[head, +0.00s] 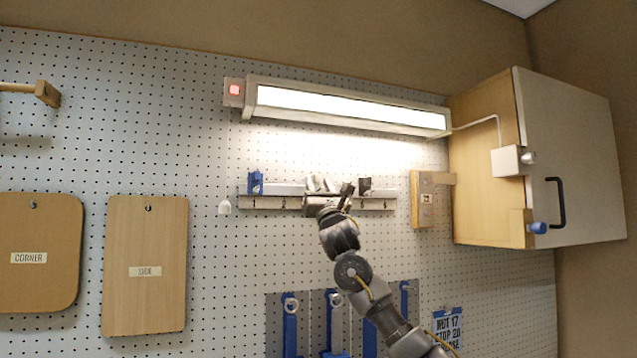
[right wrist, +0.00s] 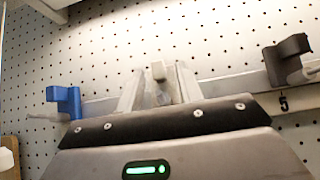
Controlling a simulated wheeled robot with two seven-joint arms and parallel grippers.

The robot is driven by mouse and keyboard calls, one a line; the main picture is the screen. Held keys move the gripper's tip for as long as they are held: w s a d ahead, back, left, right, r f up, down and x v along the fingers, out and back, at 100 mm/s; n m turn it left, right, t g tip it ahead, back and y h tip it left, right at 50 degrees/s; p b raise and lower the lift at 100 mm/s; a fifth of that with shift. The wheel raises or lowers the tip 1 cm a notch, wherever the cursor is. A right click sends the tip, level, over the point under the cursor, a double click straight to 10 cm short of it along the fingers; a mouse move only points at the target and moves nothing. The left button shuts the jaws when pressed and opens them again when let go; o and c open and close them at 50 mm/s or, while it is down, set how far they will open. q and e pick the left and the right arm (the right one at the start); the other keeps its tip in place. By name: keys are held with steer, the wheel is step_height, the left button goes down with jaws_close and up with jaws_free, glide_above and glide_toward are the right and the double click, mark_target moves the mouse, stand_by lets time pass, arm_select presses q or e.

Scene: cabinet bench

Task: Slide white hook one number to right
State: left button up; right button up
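The white hook (right wrist: 158,72) sits on the pale number rail (head: 285,190) and shows between the fingers of my right gripper (right wrist: 160,82) in the right wrist view. There is a visible gap on both sides of it, so the fingers look open around it. A blue hook (head: 255,183) is at the rail's left end. A dark hook (head: 364,185) is right of the gripper, near the number 5 (right wrist: 283,102). My left gripper is out of view.
A lit lamp (head: 345,105) runs above the rail. A wooden block (head: 422,199) is just past the rail's right end, and a cabinet (head: 560,160) is farther right. Blue-handled tools (head: 290,325) hang below. The rail between gripper and dark hook looks clear.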

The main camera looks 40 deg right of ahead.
jaws_close()
steer(key=s+d+p, duration=0.1)
steer(key=s+d, duration=0.2)
steer(key=d, duration=0.4)
steer(key=shift+d+r, duration=0.15)
steer(key=shift+d, duration=0.15)
jaws_free()
steer(key=shift+d, duration=0.3)
steer(key=shift+a+f, duration=0.15)
steer(key=shift+f, duration=0.05)
